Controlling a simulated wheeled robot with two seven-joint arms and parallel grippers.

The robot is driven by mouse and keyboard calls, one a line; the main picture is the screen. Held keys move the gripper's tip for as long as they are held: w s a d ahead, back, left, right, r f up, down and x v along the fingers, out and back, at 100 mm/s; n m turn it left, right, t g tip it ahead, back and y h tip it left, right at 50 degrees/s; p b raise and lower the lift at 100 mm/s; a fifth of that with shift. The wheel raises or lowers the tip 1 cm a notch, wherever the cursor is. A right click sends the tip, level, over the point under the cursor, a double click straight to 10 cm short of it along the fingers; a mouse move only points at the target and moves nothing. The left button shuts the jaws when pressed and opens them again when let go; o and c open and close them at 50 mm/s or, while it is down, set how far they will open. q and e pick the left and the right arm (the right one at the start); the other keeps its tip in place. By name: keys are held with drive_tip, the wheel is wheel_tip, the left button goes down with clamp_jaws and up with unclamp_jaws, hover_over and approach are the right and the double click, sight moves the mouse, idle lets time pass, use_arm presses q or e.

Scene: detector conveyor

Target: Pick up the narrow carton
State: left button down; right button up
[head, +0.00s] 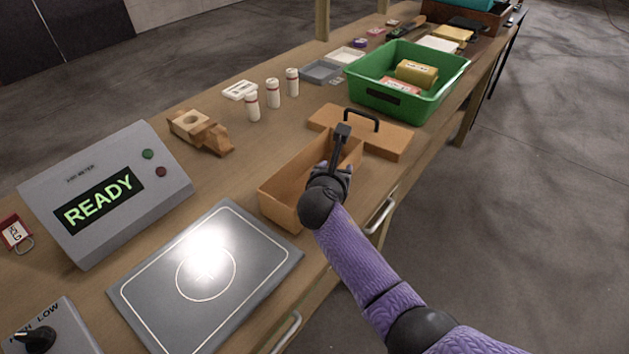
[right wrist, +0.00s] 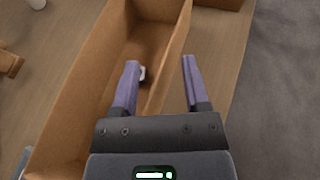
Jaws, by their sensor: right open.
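A long, narrow, open-topped brown carton (head: 281,203) stands on the bench in the head view. It also fills the left of the right wrist view (right wrist: 78,105). My right gripper (head: 338,165) is over the carton's right side wall, open and holding nothing. In the right wrist view its two fingers (right wrist: 160,85) are spread, with the top of that wall running between them. The left finger overlaps the carton's inside, the right finger its outside. Contact cannot be told. A small pale thing shows beside the left finger. My left gripper is out of view.
A brown lid with a black handle (head: 397,143) lies just beyond the carton. A green bin (head: 440,95) holds a yellow and a red package. A grey plate (head: 268,262), a READY meter (head: 165,195) and several small white bottles stand nearby. The bench edge is close on the right.

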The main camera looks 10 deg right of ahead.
clamp_jaws()
drive_tip(key=shift+f, duration=0.1)
idle(1.1)
